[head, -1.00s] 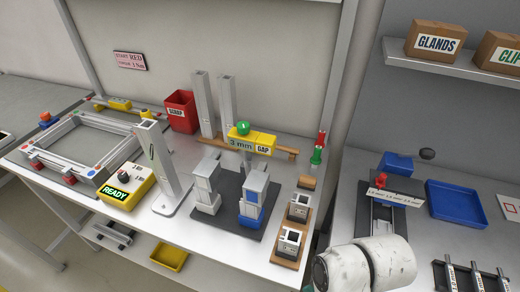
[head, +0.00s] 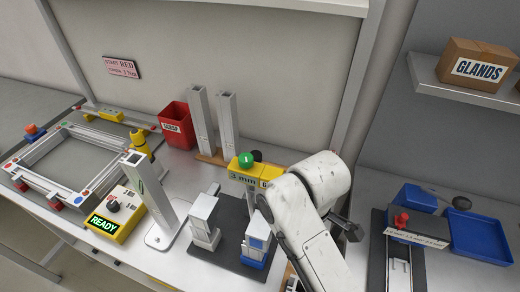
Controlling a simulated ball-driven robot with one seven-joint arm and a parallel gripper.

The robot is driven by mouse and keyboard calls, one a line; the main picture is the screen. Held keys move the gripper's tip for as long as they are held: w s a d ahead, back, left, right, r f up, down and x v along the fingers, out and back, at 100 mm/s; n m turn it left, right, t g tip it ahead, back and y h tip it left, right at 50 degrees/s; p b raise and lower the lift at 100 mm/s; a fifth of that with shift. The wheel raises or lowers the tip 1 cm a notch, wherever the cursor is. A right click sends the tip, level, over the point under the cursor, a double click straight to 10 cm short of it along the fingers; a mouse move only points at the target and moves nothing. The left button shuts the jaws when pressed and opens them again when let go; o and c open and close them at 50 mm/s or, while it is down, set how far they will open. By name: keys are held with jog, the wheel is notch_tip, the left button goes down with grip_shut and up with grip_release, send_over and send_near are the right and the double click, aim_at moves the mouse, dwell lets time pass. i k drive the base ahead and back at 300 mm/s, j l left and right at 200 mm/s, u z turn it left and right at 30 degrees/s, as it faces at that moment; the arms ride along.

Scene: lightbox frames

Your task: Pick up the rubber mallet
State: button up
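A dark rounded piece (head: 461,203) lies by the blue trays on the right-hand bench. It may be the head of the rubber mallet, but it is too small to be sure, and I make out no clear handle. My white arm reaches up from the bottom of the head view, right of centre. I cannot make out my gripper or its fingers. A small dark part shows just right of the arm, and I cannot tell what it is.
A yellow gap block (head: 243,171) with a green knob, two grey posts and a red scrap bin (head: 174,126) stand on the left bench. A yellow READY box (head: 117,212) is nearer. A blue tray (head: 480,236) and a slide fixture (head: 407,236) are on the right bench.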

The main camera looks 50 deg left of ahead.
aim_at(258, 155)
jog(key=i+j, duration=0.25)
jog(key=j, duration=0.15)
jog(key=i+j, duration=0.2)
jog(key=j, duration=0.15)
jog(key=i+j, duration=0.25)
jog(key=j, duration=0.15)
